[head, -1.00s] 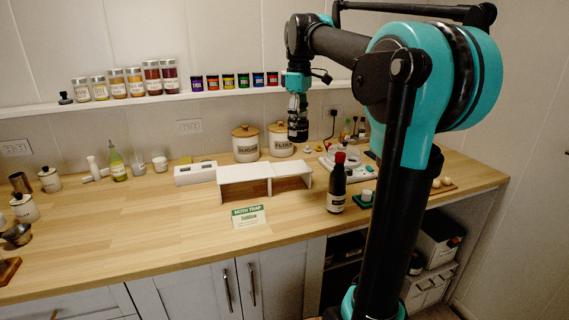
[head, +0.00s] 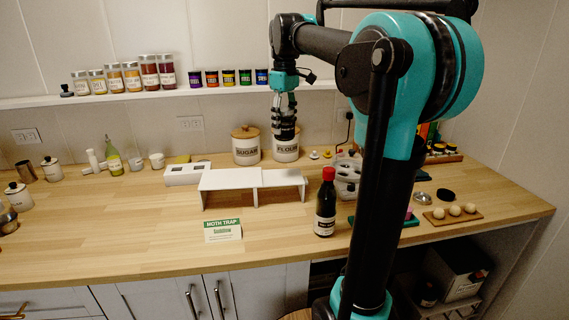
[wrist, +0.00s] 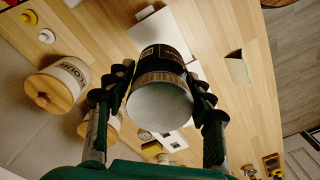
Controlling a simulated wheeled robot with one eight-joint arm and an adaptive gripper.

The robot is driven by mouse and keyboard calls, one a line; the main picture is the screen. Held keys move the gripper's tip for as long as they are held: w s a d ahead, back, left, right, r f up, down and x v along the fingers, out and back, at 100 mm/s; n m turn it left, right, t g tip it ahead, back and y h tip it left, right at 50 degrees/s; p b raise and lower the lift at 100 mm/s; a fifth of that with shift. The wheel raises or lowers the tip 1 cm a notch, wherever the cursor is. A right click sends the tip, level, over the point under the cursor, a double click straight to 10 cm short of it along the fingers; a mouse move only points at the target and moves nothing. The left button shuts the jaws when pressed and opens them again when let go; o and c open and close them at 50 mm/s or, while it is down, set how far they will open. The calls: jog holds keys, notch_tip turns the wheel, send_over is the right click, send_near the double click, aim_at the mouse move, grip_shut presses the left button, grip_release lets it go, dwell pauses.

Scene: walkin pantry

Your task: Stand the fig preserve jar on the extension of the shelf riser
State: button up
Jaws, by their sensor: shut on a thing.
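My gripper (head: 285,112) is shut on a jar with a dark label (head: 285,131), held in the air above the counter, in front of the flour canister in the head view. In the wrist view the jar (wrist: 160,88) sits between both fingers, its pale round end toward the camera; its label is unreadable, so I cannot confirm it is the fig preserve. The white shelf riser (head: 228,180) stands on the counter, with its extension (head: 283,178) on the right side. Its top looks bare. The riser is partly hidden behind the jar in the wrist view.
A red-capped dark bottle (head: 325,205) stands just right of the riser. A green and white moth trap card (head: 223,230) stands in front. Sugar (head: 246,148) and flour (head: 286,150) canisters stand behind, and a white box (head: 187,174) behind left. The left counter front is clear.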

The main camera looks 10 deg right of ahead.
notch_tip(320, 180, down, 13)
jog(key=shift+f, duration=0.1)
dwell(0.4)
jog(key=o, duration=1.5)
jog(key=shift+o, duration=0.2)
notch_tip(320, 180, up, 12)
jog(key=shift+r, duration=0.1)
